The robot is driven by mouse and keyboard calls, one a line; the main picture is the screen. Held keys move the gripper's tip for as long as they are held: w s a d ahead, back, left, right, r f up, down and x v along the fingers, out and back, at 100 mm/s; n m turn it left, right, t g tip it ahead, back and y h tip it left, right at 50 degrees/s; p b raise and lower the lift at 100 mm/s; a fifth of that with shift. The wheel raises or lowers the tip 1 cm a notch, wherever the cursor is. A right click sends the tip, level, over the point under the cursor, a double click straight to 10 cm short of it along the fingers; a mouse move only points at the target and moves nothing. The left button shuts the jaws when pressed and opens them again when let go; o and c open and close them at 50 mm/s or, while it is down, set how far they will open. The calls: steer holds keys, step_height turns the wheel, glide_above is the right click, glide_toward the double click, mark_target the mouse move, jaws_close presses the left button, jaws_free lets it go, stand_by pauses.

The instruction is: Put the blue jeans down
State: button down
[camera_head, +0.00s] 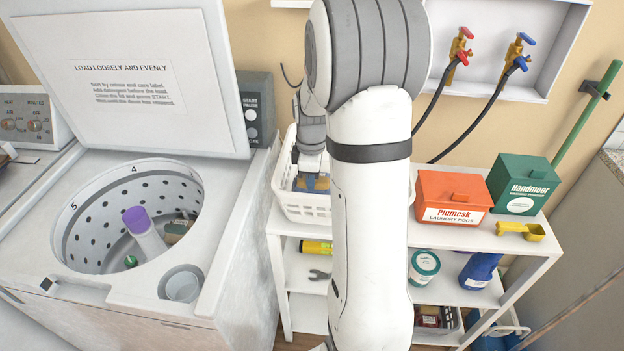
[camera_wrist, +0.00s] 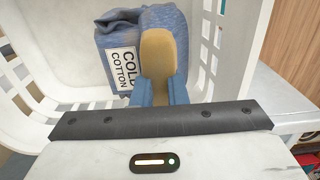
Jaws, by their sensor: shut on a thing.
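The blue jeans (camera_wrist: 118,38) are a folded blue bundle with a white label reading "COLD COTTON" in the wrist view. They are inside a white slatted basket (camera_wrist: 216,45), close to its wall. In the head view my gripper (camera_head: 312,183) is down in the white basket (camera_head: 302,208) on the shelf top. My arm hides the basket's right part. I cannot tell whether the jeans rest on the basket floor.
An orange box (camera_head: 450,195) and a green box (camera_head: 520,185) stand right of the basket, with a yellow scoop (camera_head: 522,230) in front. Taps with hoses (camera_head: 460,48) are on the wall behind.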

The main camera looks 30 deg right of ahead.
steer(key=shift+f+b, duration=0.3)
steer(key=shift+f, duration=0.1)
steer(key=shift+f, duration=0.2)
steer(key=c, duration=1.5)
jaws_free()
steer(key=shift+o, duration=0.2)
step_height(320, 180, up, 12)
steer(key=s+a+m+t, duration=0.3)
steer(key=s+a+m, duration=0.8)
steer(key=s, duration=0.8)
steer(key=a, duration=0.3)
steer(key=shift+s+r, duration=0.2)
